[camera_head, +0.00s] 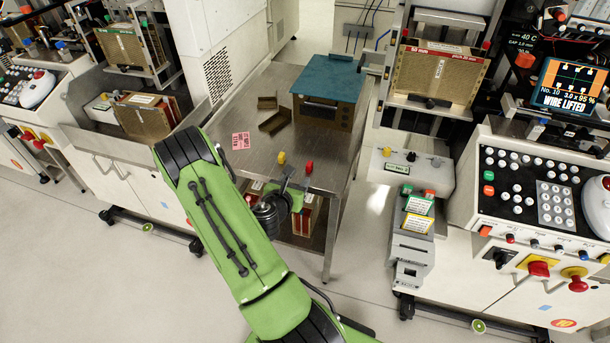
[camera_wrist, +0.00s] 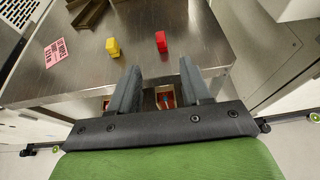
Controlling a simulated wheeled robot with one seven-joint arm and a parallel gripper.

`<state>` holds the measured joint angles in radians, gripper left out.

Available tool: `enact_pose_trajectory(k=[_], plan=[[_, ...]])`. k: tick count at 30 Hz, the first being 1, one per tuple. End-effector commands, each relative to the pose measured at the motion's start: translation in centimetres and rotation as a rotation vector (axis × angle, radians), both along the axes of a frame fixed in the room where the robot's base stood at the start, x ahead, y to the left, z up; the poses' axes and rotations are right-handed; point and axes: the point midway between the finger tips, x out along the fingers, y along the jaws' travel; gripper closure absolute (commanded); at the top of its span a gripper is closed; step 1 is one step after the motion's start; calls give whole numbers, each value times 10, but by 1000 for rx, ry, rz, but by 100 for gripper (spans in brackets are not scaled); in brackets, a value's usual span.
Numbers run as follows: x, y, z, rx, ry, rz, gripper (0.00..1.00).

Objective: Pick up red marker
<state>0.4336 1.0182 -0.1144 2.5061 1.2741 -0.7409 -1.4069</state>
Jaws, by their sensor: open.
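The red marker (camera_head: 309,167) is a small block standing on the steel table (camera_head: 335,180) near its front edge. It also shows in the wrist view (camera_wrist: 161,41), just beyond the fingertips and between their lines. A similar yellow marker (camera_head: 282,158) stands to its left and also shows in the wrist view (camera_wrist: 112,46). My gripper (camera_head: 296,180) is at the table's front edge, close to the red marker. In the wrist view my gripper (camera_wrist: 160,73) has its two dark fingers spread apart with nothing between them. It does not touch either marker.
A teal-topped box (camera_head: 328,84) and brown angled pieces (camera_head: 273,118) sit farther back on the table. A pink label (camera_head: 240,141) lies at the left. A lower shelf holds red-edged magazines (camera_head: 304,218). Machines stand on both sides of the table.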

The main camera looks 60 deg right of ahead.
Motion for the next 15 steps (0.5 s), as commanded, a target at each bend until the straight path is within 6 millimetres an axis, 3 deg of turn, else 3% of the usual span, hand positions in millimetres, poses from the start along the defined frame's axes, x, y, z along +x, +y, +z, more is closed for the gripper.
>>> enact_pose_trajectory(k=[6,15], plan=[[5,-52,-19,-1,-10,-10,52],[10,-91,-34,-1,-10,-10,52]])
